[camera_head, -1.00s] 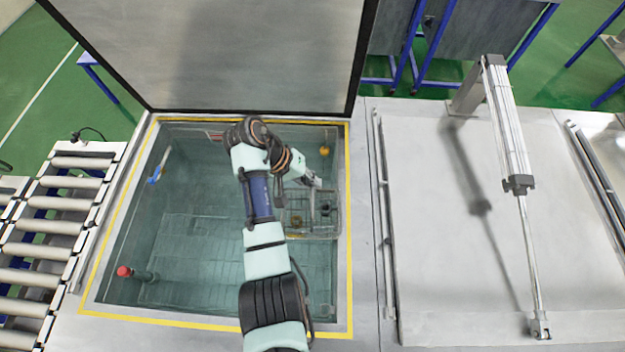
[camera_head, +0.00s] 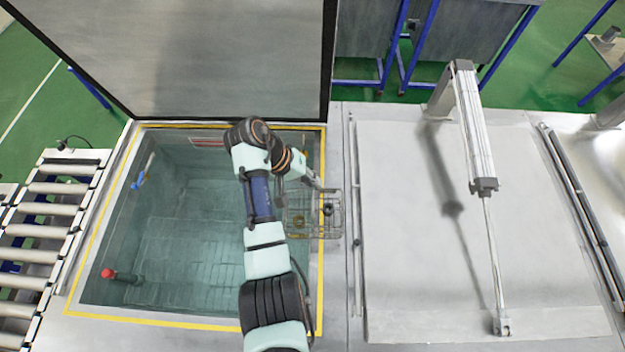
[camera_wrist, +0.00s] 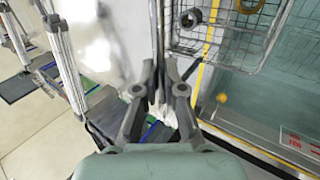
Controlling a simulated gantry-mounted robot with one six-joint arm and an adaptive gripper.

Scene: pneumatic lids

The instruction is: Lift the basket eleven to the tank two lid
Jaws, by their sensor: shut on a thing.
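My gripper (camera_head: 317,184) is shut on the upright handle of a wire basket (camera_head: 314,214). In the wrist view my gripper (camera_wrist: 160,92) closes on thin metal bars, with the wire basket (camera_wrist: 245,42) at upper right. The basket looks level and holds a dark round part (camera_head: 328,209) and a brass-coloured ring (camera_head: 298,221). It hangs across the right rim of the open tank, partly over the metal strip beside it. The flat grey lid (camera_head: 400,240) to the right is closed, with a pneumatic cylinder (camera_head: 474,130) above it. I cannot read any number.
The open tank (camera_head: 185,240) has a yellow-edged rim and a raised lid (camera_head: 220,60) behind it. A long rail (camera_head: 358,215) runs along the closed lid's left side. A roller conveyor (camera_head: 45,230) stands at the left. The closed lid's surface is clear below the cylinder rod.

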